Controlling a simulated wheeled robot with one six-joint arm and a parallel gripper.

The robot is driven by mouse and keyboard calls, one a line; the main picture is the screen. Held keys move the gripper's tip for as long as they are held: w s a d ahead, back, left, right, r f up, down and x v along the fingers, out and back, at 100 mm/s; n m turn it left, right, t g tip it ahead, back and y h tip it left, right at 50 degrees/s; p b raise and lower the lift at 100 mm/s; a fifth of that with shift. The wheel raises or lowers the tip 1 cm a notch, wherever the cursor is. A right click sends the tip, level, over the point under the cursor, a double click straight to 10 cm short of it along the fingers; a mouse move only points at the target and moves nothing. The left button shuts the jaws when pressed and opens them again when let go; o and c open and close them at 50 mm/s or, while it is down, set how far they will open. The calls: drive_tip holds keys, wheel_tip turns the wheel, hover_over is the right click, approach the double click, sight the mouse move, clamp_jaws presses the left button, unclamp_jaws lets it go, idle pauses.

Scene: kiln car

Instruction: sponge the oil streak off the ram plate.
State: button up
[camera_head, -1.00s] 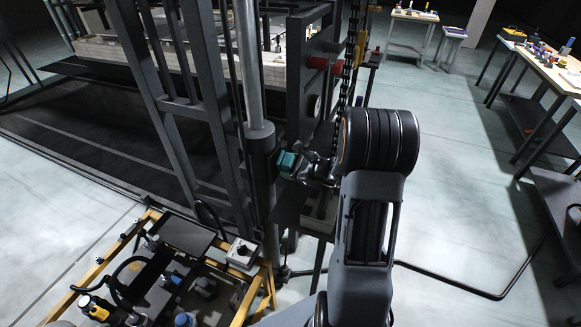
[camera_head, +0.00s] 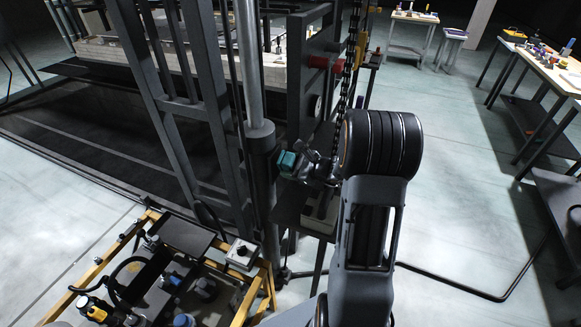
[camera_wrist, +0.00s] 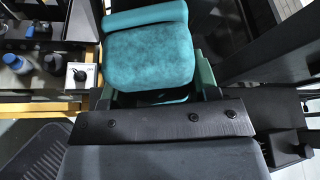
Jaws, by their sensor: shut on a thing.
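My gripper (camera_head: 300,168) is shut on a teal sponge (camera_head: 287,160) and holds it out to the left of my arm, close beside the dark upright column. In the wrist view the sponge (camera_wrist: 150,55) fills the top middle, beyond a dark bolted bar (camera_wrist: 160,121); the gripped part and the fingertips are largely hidden. I cannot make out the ram plate or an oil streak for certain in either view. Whether the sponge touches the column or only overlaps it in the picture, I cannot tell.
A yellow-framed hydraulic unit (camera_head: 263,290) with a switch box (camera_head: 242,253) stands front left. A tall dark frame and a grey vertical cylinder (camera_head: 250,60) rise beside my gripper. A chain (camera_head: 348,75) hangs behind.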

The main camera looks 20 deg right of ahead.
drive_tip(key=shift+d, duration=0.1)
drive_tip(key=shift+w+d, duration=1.8)
drive_tip(key=shift+d, duration=0.1)
drive_tip(key=shift+w+a+b, duration=0.4)
drive_tip(key=shift+w+a, duration=0.2)
drive_tip(key=shift+w, duration=0.1)
idle(0.7)
drive_tip(key=shift+a, duration=0.1)
drive_tip(key=shift+s+a+b, duration=0.95)
drive_tip(key=shift+s+a, duration=0.9)
drive_tip(key=shift+a, duration=0.1)
drive_tip(key=shift+s+a+b, duration=0.9)
drive_tip(key=shift+s+a, duration=0.9)
drive_tip(key=shift+a, duration=0.15)
